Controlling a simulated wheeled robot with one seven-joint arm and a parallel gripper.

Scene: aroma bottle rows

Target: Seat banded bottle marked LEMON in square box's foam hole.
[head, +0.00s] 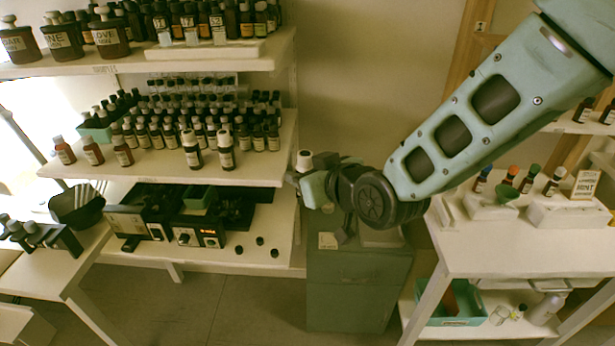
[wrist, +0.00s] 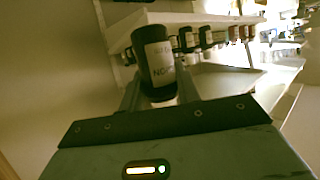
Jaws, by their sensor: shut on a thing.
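My gripper (head: 308,182) is shut on a dark bottle (wrist: 155,62) with a pale label. In the wrist view the bottle stands between the fingers. Only part of its lettering shows, ending like "NO" or "ON", so I cannot confirm LEMON. The bottle's band is not clear. I cannot pick out the square box with the foam hole for certain in either view.
The middle shelf (head: 225,172) holds rows of small bottles, two white-capped ones (head: 192,150) at its front. A green cabinet (head: 355,290) stands below my gripper. A white table (head: 520,240) at right bears colour-capped bottles and a small sign. A left table (head: 75,265) holds a black rack.

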